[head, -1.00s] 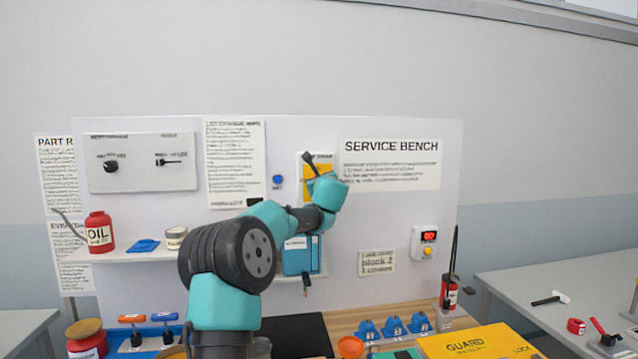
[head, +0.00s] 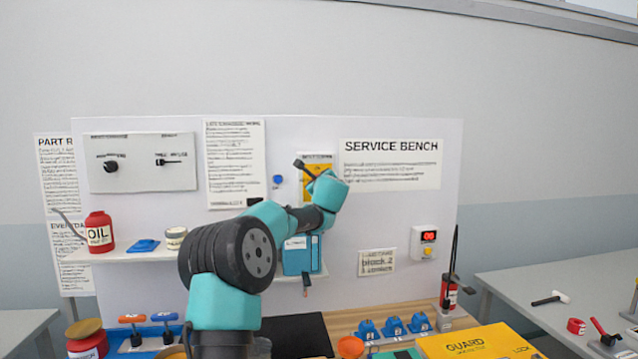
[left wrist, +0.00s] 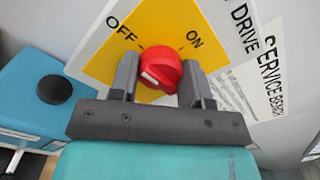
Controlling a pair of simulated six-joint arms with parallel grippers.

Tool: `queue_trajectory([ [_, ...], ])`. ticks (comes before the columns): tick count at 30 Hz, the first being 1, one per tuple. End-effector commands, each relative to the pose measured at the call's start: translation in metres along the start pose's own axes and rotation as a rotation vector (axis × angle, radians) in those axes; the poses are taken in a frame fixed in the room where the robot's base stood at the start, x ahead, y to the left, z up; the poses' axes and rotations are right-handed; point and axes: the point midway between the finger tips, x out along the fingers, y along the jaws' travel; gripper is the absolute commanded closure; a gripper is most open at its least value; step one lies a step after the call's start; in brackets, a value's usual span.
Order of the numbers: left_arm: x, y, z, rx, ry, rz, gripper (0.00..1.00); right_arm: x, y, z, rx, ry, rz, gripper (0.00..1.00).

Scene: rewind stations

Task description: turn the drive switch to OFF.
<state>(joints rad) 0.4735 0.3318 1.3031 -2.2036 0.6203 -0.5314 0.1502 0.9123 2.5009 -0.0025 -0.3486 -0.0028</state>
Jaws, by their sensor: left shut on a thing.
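The drive switch is a red round knob (left wrist: 163,66) with a white mark, seen in the left wrist view. It sits on a yellow plate (left wrist: 172,22) printed OFF at left and ON at right. The white mark lies on the knob's lower left side, at neither word. My left gripper (left wrist: 158,74) has one dark finger on each side of the knob and is shut on it. In the head view the yellow plate (head: 318,157) is partly covered by my left arm, and the knob is hidden. My right gripper is in neither view.
A shelf with a red oil can (head: 99,232) is farther left. The bench holds blue blocks (head: 393,326) and a yellow guard box (head: 475,343).

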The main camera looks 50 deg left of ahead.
Motion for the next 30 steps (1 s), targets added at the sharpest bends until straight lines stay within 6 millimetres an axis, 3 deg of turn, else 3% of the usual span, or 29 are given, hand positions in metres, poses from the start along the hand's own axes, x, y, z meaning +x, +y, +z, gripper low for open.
queue_trajectory([
  [11, 0.0, 0.0001, 0.0003, -0.032, -0.001, 0.0, 0.8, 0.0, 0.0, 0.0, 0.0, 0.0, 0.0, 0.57],
  [12, 0.0, 0.0001, 0.0003, -0.032, -0.001, 0.0, 0.54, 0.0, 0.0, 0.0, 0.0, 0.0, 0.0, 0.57],
  [19, 0.0, 0.0, 0.0002, -0.031, -0.001, 0.0, 0.32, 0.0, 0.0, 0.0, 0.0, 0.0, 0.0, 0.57],
  [30, -0.0033, -0.0002, 0.0001, -0.03, 0.0, 0.0, 0.31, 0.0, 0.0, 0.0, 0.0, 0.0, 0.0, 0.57],
])
